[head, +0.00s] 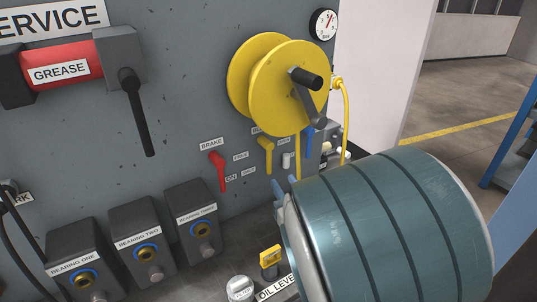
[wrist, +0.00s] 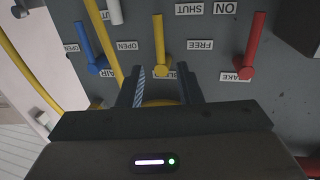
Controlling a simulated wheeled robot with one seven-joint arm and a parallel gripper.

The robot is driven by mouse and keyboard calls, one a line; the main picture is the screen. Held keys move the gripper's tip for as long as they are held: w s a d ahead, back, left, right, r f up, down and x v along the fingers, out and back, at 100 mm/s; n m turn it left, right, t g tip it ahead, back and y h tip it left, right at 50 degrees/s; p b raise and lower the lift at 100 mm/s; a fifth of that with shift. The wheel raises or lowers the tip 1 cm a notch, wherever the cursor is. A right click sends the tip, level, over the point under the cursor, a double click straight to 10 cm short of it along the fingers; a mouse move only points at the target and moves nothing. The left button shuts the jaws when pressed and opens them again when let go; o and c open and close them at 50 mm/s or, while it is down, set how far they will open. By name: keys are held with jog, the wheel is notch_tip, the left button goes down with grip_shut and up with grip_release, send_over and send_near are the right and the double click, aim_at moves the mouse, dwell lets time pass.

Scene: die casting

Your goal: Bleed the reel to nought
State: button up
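The yellow reel (head: 258,100) with its dark crank stands on the grey panel in the head view. A small round gauge (head: 323,24) is above right; its reading is too small to tell. Below the reel a yellow lever (head: 265,150) hangs down; it also shows in the upside-down wrist view (wrist: 159,40), pointing toward SHUT, with OPEN to its side. A red brake lever (head: 218,172) points down by ON. My gripper (wrist: 161,85) is open and empty in the wrist view, its two dark fingers apart either side of the yellow lever's base. It is not clearly seen in the head view.
A blue lever (head: 308,140) labelled AIR and a yellow hose (head: 346,125) are right of the yellow lever. Several bearing blocks (head: 140,245) line the shelf at lower left. A grease handle (head: 138,115) hangs at upper left.

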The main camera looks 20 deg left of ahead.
aim_at(270, 162)
jog(key=p+x, duration=0.1)
jog(key=x, duration=1)
jog(key=shift+w+a+f+p, duration=0.15)
jog(key=shift+w+a+p, duration=0.1)
jog(key=shift+p, duration=0.1)
jog(key=shift+d, duration=0.1)
grip_shut()
